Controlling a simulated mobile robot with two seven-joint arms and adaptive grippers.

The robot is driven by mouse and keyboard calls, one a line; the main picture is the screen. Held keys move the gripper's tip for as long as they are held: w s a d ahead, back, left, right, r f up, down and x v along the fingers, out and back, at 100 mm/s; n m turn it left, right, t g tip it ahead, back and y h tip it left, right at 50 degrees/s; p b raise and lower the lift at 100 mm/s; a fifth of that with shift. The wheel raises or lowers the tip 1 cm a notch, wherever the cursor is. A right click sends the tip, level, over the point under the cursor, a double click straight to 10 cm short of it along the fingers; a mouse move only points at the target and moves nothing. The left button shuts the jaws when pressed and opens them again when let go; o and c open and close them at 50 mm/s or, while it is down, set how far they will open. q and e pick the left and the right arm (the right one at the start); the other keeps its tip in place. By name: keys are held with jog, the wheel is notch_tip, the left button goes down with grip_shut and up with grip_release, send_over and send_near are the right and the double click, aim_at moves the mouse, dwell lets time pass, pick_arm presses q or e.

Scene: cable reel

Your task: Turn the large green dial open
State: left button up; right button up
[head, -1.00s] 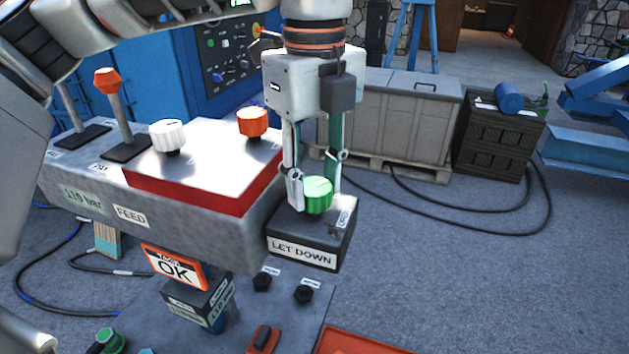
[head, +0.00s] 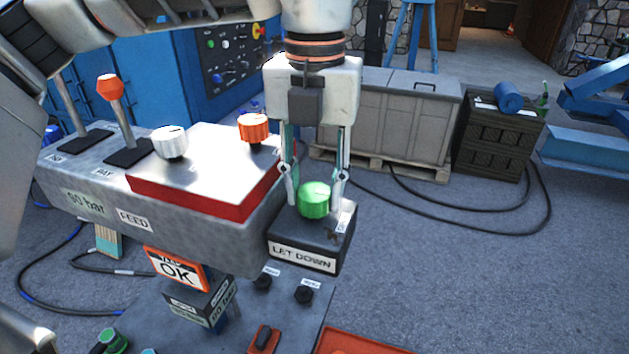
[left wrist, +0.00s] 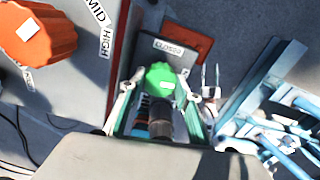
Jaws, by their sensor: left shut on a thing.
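The large green dial (head: 314,200) stands on top of a dark box labelled LET DOWN (head: 302,258), at the right end of the grey console. My left gripper (head: 313,186) comes down from above, with one finger on each side of the dial, shut on it. In the left wrist view the green dial (left wrist: 160,78) shows between the two fingers (left wrist: 157,100). A label reading CLOSED (left wrist: 174,48) lies on the box beyond it. In the head view part of a label on the box's right side is turned and hard to read. My right gripper is not in view.
On the console stand a white knob (head: 169,142), an orange knob (head: 254,128) and a lever with an orange top (head: 110,87). Grey crates (head: 405,115) stand behind; the floor to the right is mostly clear, with black hoses.

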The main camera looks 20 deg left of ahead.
aim_at(314, 192)
pick_arm(q)
jog(key=shift+m, duration=0.8)
jog(key=o, duration=1.1)
notch_tip(314, 192, up, 12)
jog(key=shift+r, duration=0.1)
jog(key=shift+s, duration=0.1)
